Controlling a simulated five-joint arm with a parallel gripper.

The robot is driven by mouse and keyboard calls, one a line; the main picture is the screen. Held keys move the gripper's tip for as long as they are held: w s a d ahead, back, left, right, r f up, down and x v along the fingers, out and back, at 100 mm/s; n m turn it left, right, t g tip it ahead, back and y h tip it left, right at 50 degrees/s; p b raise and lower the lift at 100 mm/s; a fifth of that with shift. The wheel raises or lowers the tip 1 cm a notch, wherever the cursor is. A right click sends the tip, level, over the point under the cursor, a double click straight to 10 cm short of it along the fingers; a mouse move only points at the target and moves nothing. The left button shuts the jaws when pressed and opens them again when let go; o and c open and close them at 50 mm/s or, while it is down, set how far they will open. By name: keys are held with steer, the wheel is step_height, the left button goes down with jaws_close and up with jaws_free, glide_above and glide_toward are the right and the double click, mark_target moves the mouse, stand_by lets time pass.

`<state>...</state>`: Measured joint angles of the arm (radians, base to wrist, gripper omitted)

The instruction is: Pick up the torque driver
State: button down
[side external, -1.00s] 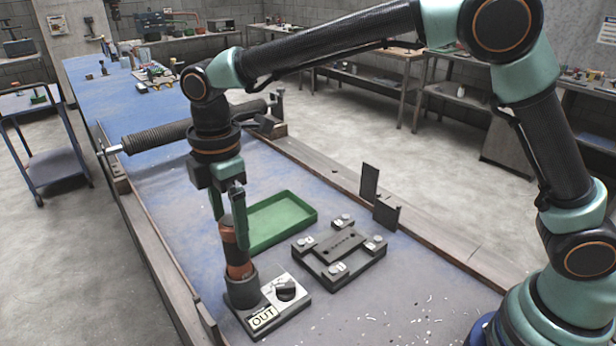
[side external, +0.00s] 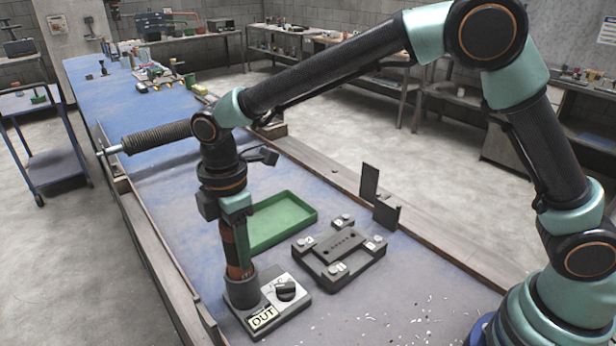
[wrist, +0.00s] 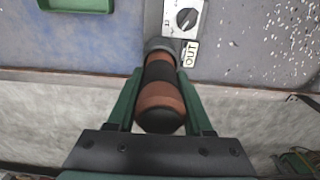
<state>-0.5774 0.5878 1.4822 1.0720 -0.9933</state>
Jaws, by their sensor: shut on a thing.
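The torque driver (side external: 236,252) has an orange-brown body with a black band and stands nearly upright in the dark round holder (side external: 241,291) of the base marked OUT. In the wrist view the torque driver (wrist: 160,95) lies between my two green fingers, its rounded black end towards me. My gripper (side external: 235,222) is shut on its upper part; in the wrist view my gripper (wrist: 160,100) has a finger along each side. The driver's lower end is hidden inside the holder.
The base's grey plate (side external: 301,302) carries a black knob (side external: 286,290). A green tray (side external: 283,222) and a black fixture block (side external: 340,253) with several silver clamps stand close by. Dark upright plates (side external: 386,215) stand at the bench's right edge. White bits litter the front right.

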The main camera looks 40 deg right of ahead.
steer(key=shift+r, duration=0.2)
step_height(320, 180, up, 20)
stand_by(0.6)
steer(key=shift+f, duration=0.1)
stand_by(0.8)
